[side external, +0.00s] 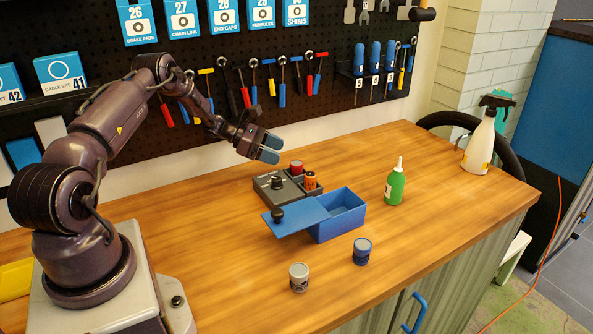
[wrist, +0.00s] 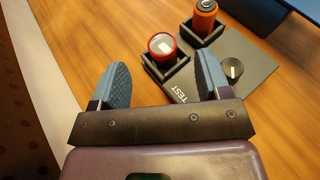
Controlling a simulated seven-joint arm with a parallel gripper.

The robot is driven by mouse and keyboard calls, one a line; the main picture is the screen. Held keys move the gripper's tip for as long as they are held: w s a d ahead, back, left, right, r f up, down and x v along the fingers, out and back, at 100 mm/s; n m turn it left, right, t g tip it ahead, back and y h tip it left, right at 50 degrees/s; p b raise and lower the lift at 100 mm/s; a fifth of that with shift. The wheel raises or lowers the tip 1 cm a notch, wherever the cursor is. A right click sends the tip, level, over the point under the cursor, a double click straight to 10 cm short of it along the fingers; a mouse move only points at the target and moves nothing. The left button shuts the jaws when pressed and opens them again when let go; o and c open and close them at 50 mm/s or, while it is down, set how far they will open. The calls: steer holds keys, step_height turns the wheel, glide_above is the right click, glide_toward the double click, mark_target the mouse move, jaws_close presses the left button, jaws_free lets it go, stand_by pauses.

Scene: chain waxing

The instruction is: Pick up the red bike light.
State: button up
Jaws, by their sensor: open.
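The red bike light (side external: 296,166) stands upright in a small square holder at the back of the grey test box (side external: 267,190). In the wrist view the red bike light (wrist: 162,44) shows as a red ring around a pale lens, seated in its black holder (wrist: 176,73).
An orange cylinder (side external: 310,181) stands in a second holder beside the light. The test box has a black knob (wrist: 232,68). A blue box (side external: 338,218) with its lid askew, a green bottle (side external: 395,186) and two small cans (side external: 299,277) stand nearby. The pegboard (side external: 330,30) rises behind.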

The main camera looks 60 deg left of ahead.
mark_target(293, 162)
steer(key=shift+f, duration=0.7)
steer(key=x, duration=0.5)
steer(key=c, duration=1.1)
steer(key=shift+r, duration=0.15)
steer(key=shift+r, duration=0.25)
step_height(293, 162, up, 2)
steer(key=shift+r, duration=0.15)
steer(key=s+d+r, duration=0.7)
steer(key=s+r, duration=0.3)
steer(key=s, duration=0.2)
